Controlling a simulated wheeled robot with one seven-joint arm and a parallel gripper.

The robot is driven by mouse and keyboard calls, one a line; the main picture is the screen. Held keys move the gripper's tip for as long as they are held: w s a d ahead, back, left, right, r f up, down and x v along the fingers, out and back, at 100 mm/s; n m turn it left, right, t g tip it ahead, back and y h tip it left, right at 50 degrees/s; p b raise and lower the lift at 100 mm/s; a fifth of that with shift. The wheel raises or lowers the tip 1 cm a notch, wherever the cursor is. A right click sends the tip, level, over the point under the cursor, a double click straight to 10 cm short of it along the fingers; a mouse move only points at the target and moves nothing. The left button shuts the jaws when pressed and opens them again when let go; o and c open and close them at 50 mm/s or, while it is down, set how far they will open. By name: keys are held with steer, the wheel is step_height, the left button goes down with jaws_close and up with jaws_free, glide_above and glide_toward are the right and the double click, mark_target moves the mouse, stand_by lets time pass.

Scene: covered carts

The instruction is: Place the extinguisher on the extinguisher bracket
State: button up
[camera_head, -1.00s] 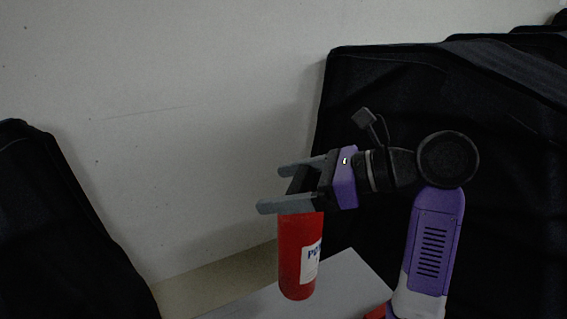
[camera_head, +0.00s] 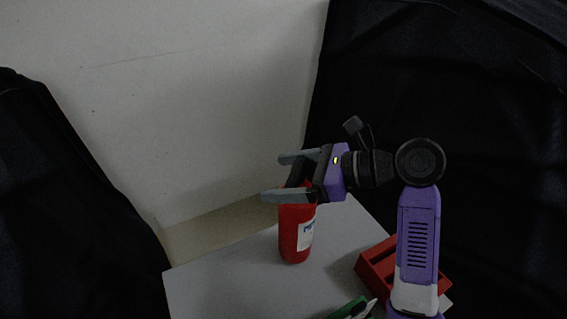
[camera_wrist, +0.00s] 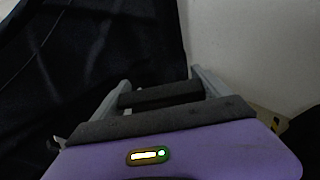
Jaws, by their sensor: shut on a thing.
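The extinguisher (camera_head: 296,235) is a red cylinder with a white label and a black top. It hangs upright under my gripper (camera_head: 276,178), in front of or above the grey tabletop; whether its base touches the top I cannot tell. My gripper is shut on its black upper part, which shows as a dark bar (camera_wrist: 160,95) between the two grey fingers in the wrist view. I cannot make out an extinguisher bracket in either view.
A grey tabletop (camera_head: 225,285) lies below, with a red compartmented box (camera_head: 376,268) at right and a green item (camera_head: 350,309) at the front edge of view. Black covered carts stand left (camera_head: 60,200) and right (camera_head: 490,130). A pale wall (camera_head: 190,110) is behind.

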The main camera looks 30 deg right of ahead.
steer(key=shift+f, duration=0.1)
stand_by(0.3)
steer(key=o, duration=1.8)
steer(key=shift+f, duration=0.25)
steer(key=shift+o, duration=0.5)
